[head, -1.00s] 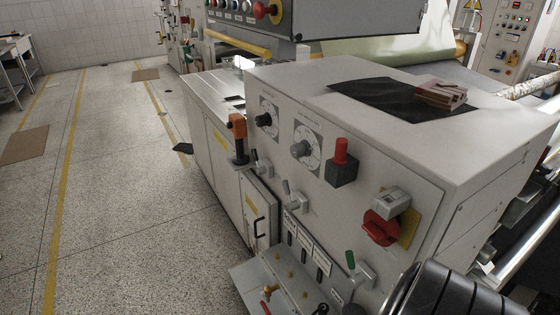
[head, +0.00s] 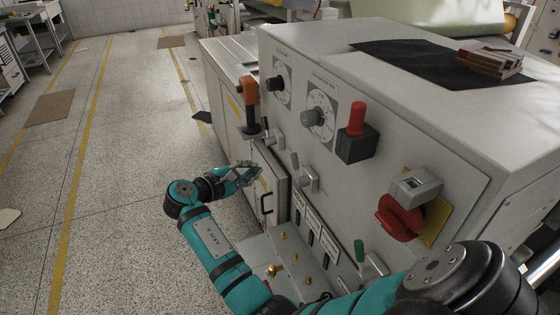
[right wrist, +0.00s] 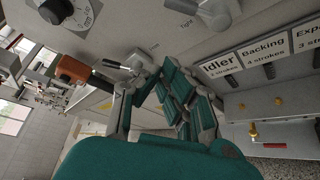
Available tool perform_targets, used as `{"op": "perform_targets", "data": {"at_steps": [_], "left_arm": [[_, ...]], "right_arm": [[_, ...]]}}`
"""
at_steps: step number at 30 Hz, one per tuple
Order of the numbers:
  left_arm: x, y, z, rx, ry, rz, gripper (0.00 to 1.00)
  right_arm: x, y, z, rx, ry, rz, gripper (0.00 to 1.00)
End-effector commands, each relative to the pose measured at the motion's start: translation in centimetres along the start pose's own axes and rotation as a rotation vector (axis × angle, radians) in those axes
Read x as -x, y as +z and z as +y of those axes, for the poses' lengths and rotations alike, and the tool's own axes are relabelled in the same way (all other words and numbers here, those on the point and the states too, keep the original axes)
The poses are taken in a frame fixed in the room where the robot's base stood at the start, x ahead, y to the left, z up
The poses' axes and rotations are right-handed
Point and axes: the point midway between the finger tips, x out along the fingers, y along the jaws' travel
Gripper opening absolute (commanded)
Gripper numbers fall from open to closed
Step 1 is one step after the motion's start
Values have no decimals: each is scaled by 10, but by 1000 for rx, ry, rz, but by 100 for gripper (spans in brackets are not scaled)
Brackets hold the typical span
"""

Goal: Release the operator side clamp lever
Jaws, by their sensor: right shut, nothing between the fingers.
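The grey panel carries several levers, and I cannot tell by a label which one is the operator side clamp lever. An orange-handled lever (head: 250,95) stands upright at the panel's left edge. A small metal lever (head: 271,137) sits just below and right of it, and a similar lever (head: 306,175) sits lower right. My right gripper (head: 250,175) is shut and empty, left of the lower lever and below the orange handle. In the right wrist view its fingertips (right wrist: 160,62) appear close to the small metal lever (right wrist: 128,66); contact is unclear. My left gripper is out of view.
A red-topped switch box (head: 357,143), a red rotary switch (head: 399,217) and a green-handled lever (head: 361,255) stick out from the panel. A cabinet door with a black handle (head: 266,203) is beside my gripper.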

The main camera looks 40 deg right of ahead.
Motion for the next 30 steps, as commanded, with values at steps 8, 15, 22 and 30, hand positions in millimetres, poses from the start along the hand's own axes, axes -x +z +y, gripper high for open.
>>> {"op": "perform_targets", "data": {"at_steps": [8,15,22,30], "left_arm": [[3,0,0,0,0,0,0],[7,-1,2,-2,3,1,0],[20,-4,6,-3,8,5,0],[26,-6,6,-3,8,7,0]], "right_arm": [[-30,1,0,1,1,-3,0],[-83,1,0,2,0,-3,0],[-93,20,1,-1,-1,2,0],[-87,37,0,1,0,2,0]]}}
